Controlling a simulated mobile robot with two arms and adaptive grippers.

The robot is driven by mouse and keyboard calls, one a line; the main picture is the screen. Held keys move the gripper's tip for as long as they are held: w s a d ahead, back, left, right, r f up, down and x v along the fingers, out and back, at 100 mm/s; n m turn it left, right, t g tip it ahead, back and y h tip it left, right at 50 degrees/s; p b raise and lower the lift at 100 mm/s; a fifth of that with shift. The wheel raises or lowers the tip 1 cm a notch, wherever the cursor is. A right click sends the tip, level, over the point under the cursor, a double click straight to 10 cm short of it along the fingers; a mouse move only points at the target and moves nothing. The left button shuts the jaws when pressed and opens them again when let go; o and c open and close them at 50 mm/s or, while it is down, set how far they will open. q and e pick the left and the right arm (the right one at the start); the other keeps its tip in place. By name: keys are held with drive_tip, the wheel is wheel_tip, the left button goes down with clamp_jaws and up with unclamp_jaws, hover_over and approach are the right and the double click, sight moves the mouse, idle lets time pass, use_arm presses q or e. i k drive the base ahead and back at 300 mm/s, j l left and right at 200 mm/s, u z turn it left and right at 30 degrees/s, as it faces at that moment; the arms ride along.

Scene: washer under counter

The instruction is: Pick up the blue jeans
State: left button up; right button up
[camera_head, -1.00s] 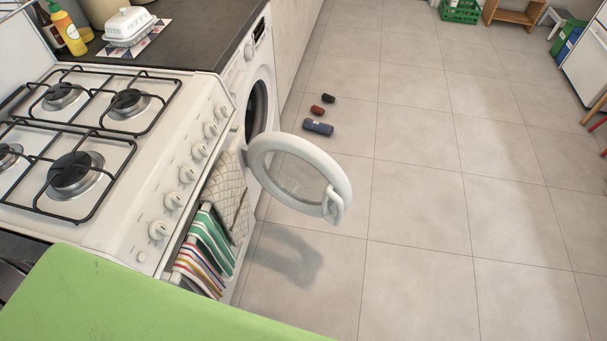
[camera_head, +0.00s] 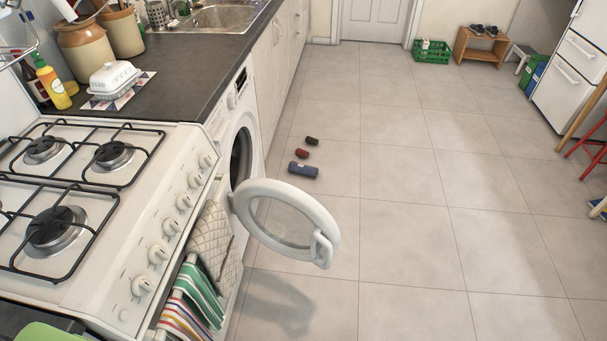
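A blue rolled bundle (camera_head: 303,170), which looks like the rolled blue jeans, lies on the tiled floor beyond the open washer door. A smaller dark red roll (camera_head: 302,153) and a near-black roll (camera_head: 312,141) lie just behind it, apart from it. The washing machine (camera_head: 236,150) stands under the counter with its round door (camera_head: 289,224) swung open over the floor. Neither of my grippers shows in the view.
The gas stove (camera_head: 110,200) is at the near left, with towels (camera_head: 198,295) hanging on its front. A green crate (camera_head: 431,52) and a wooden shelf (camera_head: 481,48) with shoes stand at the back. A white fridge (camera_head: 575,70) and red stool (camera_head: 590,150) are at right. The middle floor is clear.

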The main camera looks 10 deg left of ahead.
sight(297, 168)
drive_tip(key=i+l+z, duration=0.15)
drive_tip(key=i+l, duration=0.2)
drive_tip(key=i+l+z, duration=0.2)
drive_tip(key=i+l, duration=0.15)
drive_tip(key=i+l+z, duration=0.15)
drive_tip(key=i, duration=0.4)
drive_tip(key=i+l+z, duration=0.15)
drive_tip(key=i, duration=0.3)
drive_tip(key=i+j+u, duration=0.1)
drive_tip(key=i+u, duration=0.2)
drive_tip(key=i, duration=0.3)
drive_tip(key=i+u, duration=0.3)
drive_tip(key=i, duration=0.25)
drive_tip(key=i+l+u, duration=0.25)
drive_tip(key=i, duration=0.35)
drive_tip(key=i+u, duration=0.4)
drive_tip(key=i, duration=0.15)
drive_tip(key=i+l+u, duration=0.25)
drive_tip(key=i+u, duration=0.15)
drive_tip(key=i+l+u, duration=0.35)
drive_tip(key=i, duration=0.25)
